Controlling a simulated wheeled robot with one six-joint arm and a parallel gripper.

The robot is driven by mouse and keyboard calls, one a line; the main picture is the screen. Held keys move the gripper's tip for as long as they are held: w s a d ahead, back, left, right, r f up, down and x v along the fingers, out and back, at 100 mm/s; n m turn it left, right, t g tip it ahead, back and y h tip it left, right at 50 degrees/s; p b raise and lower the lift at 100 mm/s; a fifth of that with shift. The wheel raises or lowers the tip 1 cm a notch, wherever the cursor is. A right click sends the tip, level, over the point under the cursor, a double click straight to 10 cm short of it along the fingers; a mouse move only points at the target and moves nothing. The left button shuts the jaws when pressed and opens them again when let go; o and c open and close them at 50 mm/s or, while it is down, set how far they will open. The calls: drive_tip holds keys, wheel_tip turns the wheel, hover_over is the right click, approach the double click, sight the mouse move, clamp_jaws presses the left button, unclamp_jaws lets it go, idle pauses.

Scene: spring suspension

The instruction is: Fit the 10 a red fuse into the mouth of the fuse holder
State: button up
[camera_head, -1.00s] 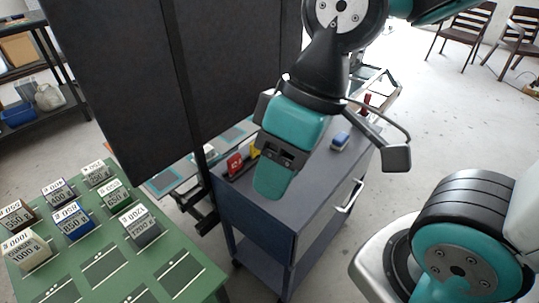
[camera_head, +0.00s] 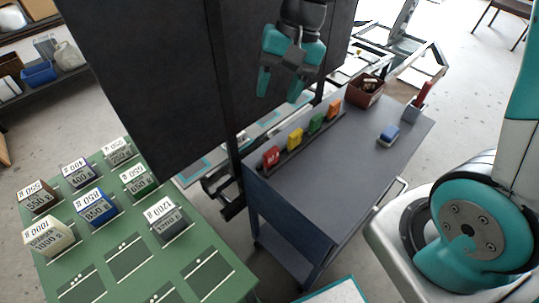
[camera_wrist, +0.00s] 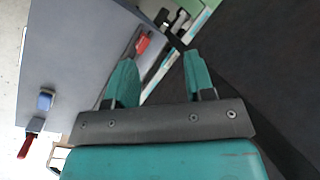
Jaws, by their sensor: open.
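A red fuse (camera_head: 271,156) with white marking stands in a dark rack along the left edge of the dark cart top, at its near end. Yellow (camera_head: 295,139), green (camera_head: 316,123) and orange (camera_head: 334,109) fuses stand behind it in the same row. My gripper (camera_head: 279,93) is open and empty, pointing down, above and apart from the row. In the wrist view, a red block (camera_wrist: 143,43), likely the red fuse, shows by the left finger of my gripper (camera_wrist: 161,68). I cannot identify the fuse holder or its mouth for certain.
A blue-and-white block (camera_head: 388,134), a brown box (camera_head: 364,91) and a grey block with a red upright piece (camera_head: 413,108) are on the cart (camera_head: 335,165). A dark panel (camera_head: 150,75) stands behind. Labelled weights stand on a green table (camera_head: 215,262) at left.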

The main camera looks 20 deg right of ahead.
sight(272, 151)
drive_tip(key=w+d+f+m, duration=0.7)
drive_tip(key=w+f+m, duration=0.2)
drive_tip(key=f, duration=0.2)
drive_tip(key=shift+m+g, duration=0.4)
drive_tip(key=shift+g, duration=0.1)
drive_tip(key=p+x, duration=0.1)
drive_tip(key=x, duration=1)
drive_tip(key=shift+w+f+p, duration=0.15)
drive_tip(key=shift+f+p, duration=0.2)
drive_tip(key=shift+p+x, duration=0.7)
drive_tip(key=shift+x, duration=2.35)
drive_tip(key=shift+a, duration=0.1)
clamp_jaws()
